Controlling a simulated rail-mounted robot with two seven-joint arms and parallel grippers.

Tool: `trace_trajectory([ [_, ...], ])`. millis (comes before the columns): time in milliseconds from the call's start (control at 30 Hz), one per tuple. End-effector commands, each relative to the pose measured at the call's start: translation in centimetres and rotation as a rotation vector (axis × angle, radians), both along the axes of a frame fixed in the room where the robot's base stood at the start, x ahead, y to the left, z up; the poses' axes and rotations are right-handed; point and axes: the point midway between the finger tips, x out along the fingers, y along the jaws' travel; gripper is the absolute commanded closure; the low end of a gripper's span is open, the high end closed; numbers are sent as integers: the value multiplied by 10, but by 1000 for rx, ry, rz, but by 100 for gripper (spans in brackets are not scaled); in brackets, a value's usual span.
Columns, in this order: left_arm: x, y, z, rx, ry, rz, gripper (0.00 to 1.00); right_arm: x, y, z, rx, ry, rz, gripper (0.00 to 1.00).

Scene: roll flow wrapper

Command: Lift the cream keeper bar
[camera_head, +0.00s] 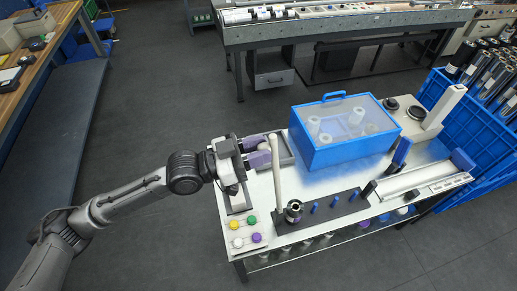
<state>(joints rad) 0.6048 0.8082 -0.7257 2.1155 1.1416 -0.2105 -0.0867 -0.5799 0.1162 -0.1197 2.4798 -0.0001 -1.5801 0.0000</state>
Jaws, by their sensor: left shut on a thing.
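The cream keeper bar (277,177) is a slim pale bar near the middle of the white machine table. Its upper end is beside my left gripper's fingertips, and its lower end comes down beside a dark metal spindle (293,211). It looks raised and steep. My left gripper (268,150), with purple fingers, reaches in from the left and is shut on the upper end of the bar. The exact contact is small and partly hidden by the fingers. My right gripper is not in view.
A blue box with a clear lid (346,131) holds several white rolls behind the bar. A grey tray (285,150) lies by the gripper. Coloured buttons (245,231) are at the front left corner. Blue pegs (334,201) stand right of the spindle.

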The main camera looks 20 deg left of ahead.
Motion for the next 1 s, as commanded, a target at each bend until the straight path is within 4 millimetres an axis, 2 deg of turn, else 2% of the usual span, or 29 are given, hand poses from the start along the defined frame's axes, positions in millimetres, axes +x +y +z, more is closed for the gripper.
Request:
trace_trajectory([
  [167, 0, 0, -1, 2, 3, 0, 100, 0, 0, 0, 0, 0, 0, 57],
  [200, 0, 0, -1, 2, 3, 0, 67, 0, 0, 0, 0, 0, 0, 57],
  [433, 0, 0, -1, 2, 3, 0, 45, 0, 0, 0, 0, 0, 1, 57],
  [833, 0, 0, -1, 2, 1, 0, 45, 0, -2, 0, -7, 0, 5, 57],
  [1000, -6, 9, -3, 4, 1, 0, 45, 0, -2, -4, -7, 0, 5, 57],
])
